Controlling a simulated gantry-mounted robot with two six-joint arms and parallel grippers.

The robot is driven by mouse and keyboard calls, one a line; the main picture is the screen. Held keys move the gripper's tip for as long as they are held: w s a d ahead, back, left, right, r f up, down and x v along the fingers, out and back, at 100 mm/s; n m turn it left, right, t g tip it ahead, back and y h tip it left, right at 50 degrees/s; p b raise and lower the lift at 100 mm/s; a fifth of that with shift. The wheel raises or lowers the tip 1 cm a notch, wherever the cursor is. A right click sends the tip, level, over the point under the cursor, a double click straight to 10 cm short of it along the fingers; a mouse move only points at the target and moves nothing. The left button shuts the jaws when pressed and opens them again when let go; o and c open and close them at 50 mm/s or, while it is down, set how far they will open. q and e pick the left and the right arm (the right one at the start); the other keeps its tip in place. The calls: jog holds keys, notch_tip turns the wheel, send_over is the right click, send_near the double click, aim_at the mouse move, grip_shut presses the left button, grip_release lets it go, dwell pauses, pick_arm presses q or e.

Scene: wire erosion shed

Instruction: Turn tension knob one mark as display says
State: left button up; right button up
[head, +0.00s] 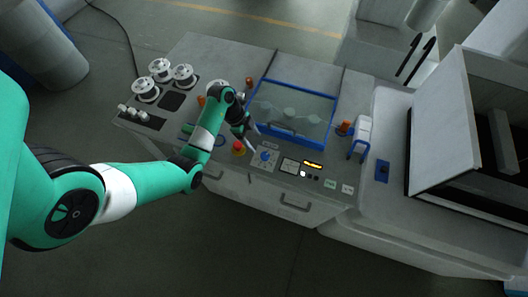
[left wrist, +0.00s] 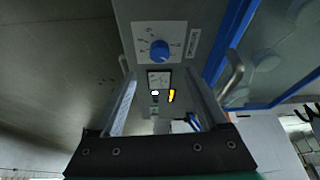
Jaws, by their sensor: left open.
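The blue tension knob (head: 265,156) sits on a white scale plate on the front of the machine's grey panel; its pointer is too small to read. In the left wrist view the knob (left wrist: 159,50) is ahead of my fingers, with scale marks around it. The lit display (head: 313,163) shows yellow characters that I cannot read; it also shows in the left wrist view (left wrist: 171,95). My left gripper (head: 249,131) is open and empty, close to the knob on its far side and not visibly touching it. My right gripper is out of view.
A red button (head: 238,147) stands left of the knob and a gauge (head: 289,165) right of it. A blue-framed clear cover (head: 290,112) lies behind. White spools (head: 146,90) stand at the far left. A drawer handle (head: 295,203) juts from the front.

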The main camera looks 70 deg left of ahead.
aim_at(265, 155)
pick_arm(q)
jog(key=b+x, duration=0.3)
jog(key=x, duration=0.6)
jog(key=shift+w+d+f, duration=0.15)
jog(key=shift+f, duration=0.2)
grip_shut()
